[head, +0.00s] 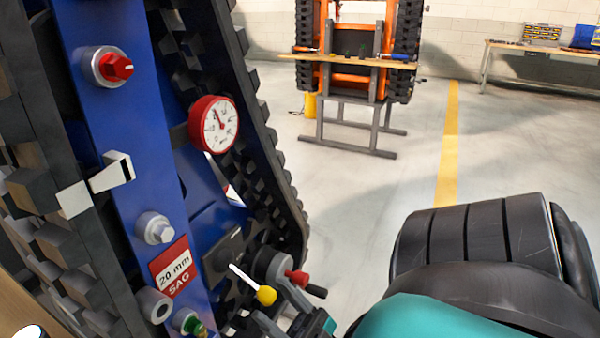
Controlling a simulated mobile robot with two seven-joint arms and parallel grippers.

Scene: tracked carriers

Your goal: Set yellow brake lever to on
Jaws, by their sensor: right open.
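The yellow brake lever is a pale rod with a yellow ball knob (266,295). It slants down to the right from a dark plate (226,252) low on the blue carrier frame (115,120). My right gripper (284,318) is at the bottom edge, just below the yellow knob, and is open. It appears apart from the knob, though the cut-off view makes the exact gap hard to judge. Any on or off marking on the plate is too small to read. My left gripper does not show.
A red-handled part (297,278) with a black grip is close right of the knob. A red gauge (213,125), a red knob (118,67) and a "20 mm SAG" sign (172,268) are on the carrier. Another orange carrier (352,75) stands behind. Floor between is clear.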

